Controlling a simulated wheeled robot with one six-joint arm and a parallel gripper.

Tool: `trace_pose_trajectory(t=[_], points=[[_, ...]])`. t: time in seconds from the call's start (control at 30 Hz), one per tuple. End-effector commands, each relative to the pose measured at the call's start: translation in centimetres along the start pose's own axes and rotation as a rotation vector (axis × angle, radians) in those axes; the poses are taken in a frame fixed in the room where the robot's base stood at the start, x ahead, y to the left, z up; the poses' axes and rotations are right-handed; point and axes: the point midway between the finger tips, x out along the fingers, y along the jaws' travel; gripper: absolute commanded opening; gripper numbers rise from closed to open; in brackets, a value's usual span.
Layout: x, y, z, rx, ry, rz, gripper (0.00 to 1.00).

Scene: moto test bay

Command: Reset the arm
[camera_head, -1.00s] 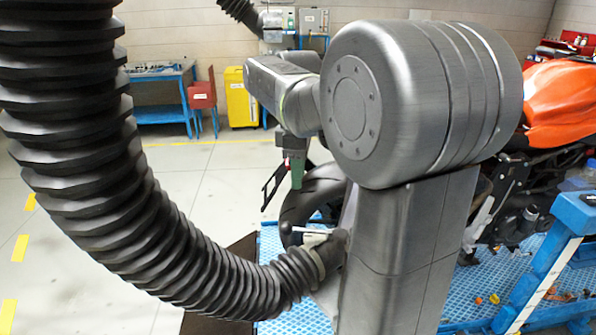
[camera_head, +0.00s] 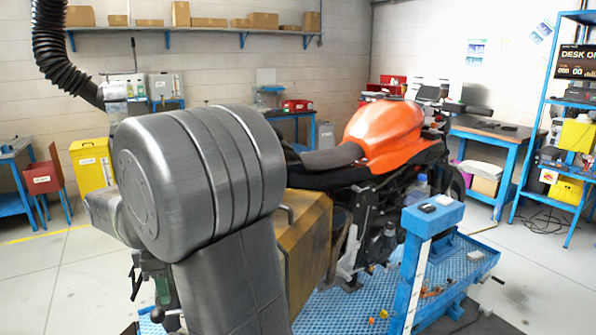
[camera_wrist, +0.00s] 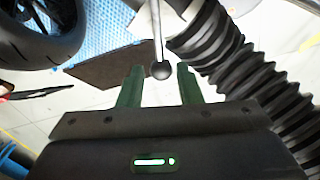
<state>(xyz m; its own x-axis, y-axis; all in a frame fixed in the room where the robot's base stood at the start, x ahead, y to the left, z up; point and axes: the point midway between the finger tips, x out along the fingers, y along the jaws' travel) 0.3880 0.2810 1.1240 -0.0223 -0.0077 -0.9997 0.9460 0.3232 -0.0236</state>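My gripper (camera_wrist: 159,80) has two green fingers, which stand apart in the wrist view with nothing clasped between them. A black ball on a thin rod (camera_wrist: 160,70) shows near the fingertips; I cannot tell whether it lies between them or beyond. In the head view my arm is folded at the left, its big grey joint in front. A green finger of my gripper (camera_head: 162,291) hangs low behind it, mostly hidden, with the black ball close by.
An orange motorcycle (camera_head: 385,135) stands on a blue textured platform (camera_head: 345,305) right of my arm. A blue post (camera_head: 415,250) rises in front of it. A dark tyre (camera_wrist: 40,35) and a ribbed black hose (camera_wrist: 235,65) flank the gripper. Open floor (camera_head: 60,285) lies left.

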Motion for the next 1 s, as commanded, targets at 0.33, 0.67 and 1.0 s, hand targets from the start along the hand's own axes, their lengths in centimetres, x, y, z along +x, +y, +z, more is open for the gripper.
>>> trace_pose_trajectory(t=[0.33, 0.67, 1.0], points=[[5.1, 0.0, 0.0, 0.000, -0.001, -0.002, 0.32], [5.4, 0.2, 0.0, 0.021, 0.001, 0.000, 0.32], [4.8, 0.1, 0.0, 0.007, 0.001, 0.001, 0.32]])
